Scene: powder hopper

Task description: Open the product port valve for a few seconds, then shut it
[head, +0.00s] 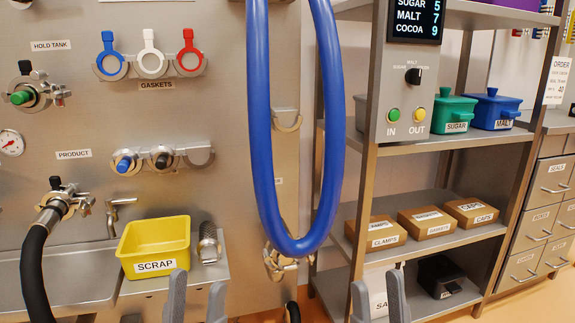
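The PRODUCT label (74,154) is on the steel wall panel at the left. Below it, the product port valve (60,196) sticks out from the panel, with a small dark handle (56,184) on top and a clamp at its right. A black hose (35,265) hangs from the valve. Whether the valve is open or shut is not clear. My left gripper (196,298) is at the bottom edge, its two grey fingers apart and empty, well right of and below the valve. My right gripper (379,298) is also open and empty, further right.
A yellow SCRAP bin (155,247) stands on a steel ledge between the valve and my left gripper, beside a small tap (116,212). A blue hose loop (262,130) hangs at centre. Shelves with boxes (427,221) stand right. The HOLD TANK valve (32,94) is above.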

